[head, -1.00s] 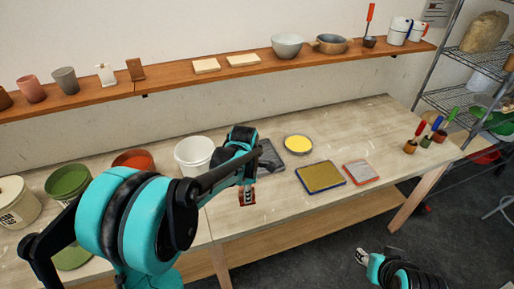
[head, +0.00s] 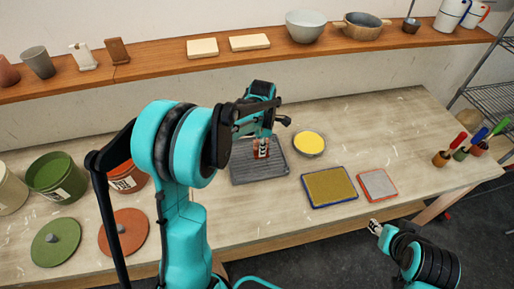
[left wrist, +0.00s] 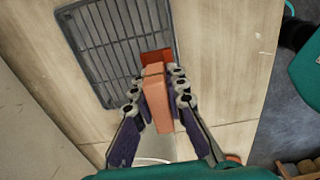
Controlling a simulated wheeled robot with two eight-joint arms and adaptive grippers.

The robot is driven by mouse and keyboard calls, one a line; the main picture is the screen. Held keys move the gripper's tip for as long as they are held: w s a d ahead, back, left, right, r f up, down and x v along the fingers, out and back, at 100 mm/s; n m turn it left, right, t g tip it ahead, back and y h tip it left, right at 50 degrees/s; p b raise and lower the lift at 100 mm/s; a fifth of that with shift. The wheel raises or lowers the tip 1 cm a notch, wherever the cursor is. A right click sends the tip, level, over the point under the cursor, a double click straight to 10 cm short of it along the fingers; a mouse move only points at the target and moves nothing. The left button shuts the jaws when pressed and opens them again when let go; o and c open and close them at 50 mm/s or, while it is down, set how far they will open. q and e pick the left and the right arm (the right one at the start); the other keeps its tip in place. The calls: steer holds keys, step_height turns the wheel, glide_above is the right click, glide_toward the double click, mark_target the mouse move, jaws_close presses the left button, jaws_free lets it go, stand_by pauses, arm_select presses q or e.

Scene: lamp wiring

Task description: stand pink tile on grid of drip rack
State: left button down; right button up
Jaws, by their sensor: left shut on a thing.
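My left gripper (head: 262,147) is shut on the pink tile (left wrist: 157,95), which points away from the wrist between the two fingers. A darker orange-red patch shows at the tile's far end; I cannot tell if it is part of the tile. The drip rack (head: 245,174) is a dark grey tray with a barred grid, lying on the table; it also shows in the left wrist view (left wrist: 90,48). The gripper is over the rack in the head view; contact of tile and grid cannot be told. My right gripper (head: 375,225) is by the table's front edge, its jaws too small to judge.
A bowl of yellow (head: 309,143) stands right of the rack. A blue-rimmed tray (head: 329,187) and a red-rimmed tray (head: 378,184) lie further right. An orange bucket (head: 123,177) and a green bucket (head: 55,175) stand left. The shelf (head: 150,66) runs behind.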

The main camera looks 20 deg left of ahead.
arm_select(q)
steer(key=w+a+f, duration=0.2)
steer(key=w, duration=0.1)
steer(key=w+a+f, duration=0.1)
steer(key=shift+w+a+f+b, duration=0.3)
steer(key=shift+w+a+f, duration=0.05)
steer(key=shift+w+a, duration=0.05)
steer(key=shift+w+a+f, duration=0.25)
steer(key=shift+w+a, duration=0.05)
steer(key=shift+a, duration=0.05)
step_height(320, 180, down, 4)
steer(key=shift+f+b, duration=0.1)
steer(key=shift+b, duration=0.4)
steer(key=c, duration=1.5)
jaws_free()
steer(key=shift+c, duration=0.2)
